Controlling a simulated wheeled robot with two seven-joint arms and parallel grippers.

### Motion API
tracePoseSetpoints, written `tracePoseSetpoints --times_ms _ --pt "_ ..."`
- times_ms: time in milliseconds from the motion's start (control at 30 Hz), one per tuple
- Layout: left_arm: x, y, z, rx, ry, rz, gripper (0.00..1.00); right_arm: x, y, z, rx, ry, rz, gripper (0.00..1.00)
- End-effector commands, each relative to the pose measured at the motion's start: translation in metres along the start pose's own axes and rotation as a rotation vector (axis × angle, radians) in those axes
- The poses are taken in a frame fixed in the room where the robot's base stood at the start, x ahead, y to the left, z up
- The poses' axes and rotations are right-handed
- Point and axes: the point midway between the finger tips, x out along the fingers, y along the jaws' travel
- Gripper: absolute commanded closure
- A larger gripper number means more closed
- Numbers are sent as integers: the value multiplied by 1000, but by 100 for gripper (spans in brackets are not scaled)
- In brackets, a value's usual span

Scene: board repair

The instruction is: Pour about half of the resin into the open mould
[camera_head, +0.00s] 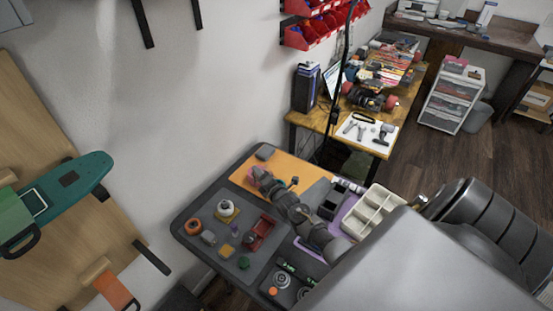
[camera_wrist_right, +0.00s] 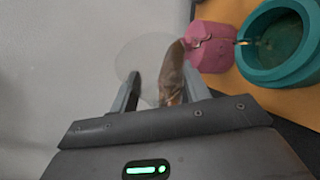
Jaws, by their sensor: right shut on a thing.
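My right gripper (camera_head: 264,182) is over the orange mat (camera_head: 300,168) in the head view. In the right wrist view the right gripper (camera_wrist_right: 160,88) is shut on a clear cup (camera_wrist_right: 130,62) holding brown resin (camera_wrist_right: 172,78). The cup looks tilted, with the resin toward its right side. A teal round mould (camera_wrist_right: 256,52) with an open hollow stands right of the cup. A pink block (camera_wrist_right: 213,50) lies between cup and teal mould. A small amber streak shows between block and teal rim; I cannot tell whether it is flowing resin. My left gripper is out of view.
The dark table also holds a white-topped pot (camera_head: 226,208), an orange roll (camera_head: 193,226), a red tray (camera_head: 262,232) and a cream divided tray (camera_head: 372,211). A grey block (camera_head: 265,152) lies at the far corner. My right arm crosses the table's right half.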

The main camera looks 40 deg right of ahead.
Motion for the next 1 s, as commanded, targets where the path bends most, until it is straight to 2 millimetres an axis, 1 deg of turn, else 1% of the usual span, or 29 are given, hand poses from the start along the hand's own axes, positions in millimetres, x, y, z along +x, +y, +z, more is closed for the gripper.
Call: tracePoseSetpoints --times_ms 933,967,1000 --pt "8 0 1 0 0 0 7 2 -2 -4 59 0 24 78" --pt "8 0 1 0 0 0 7 2 -2 -4 60 0 25 78" --pt "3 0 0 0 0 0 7 2 2 -2 45 1 20 78"
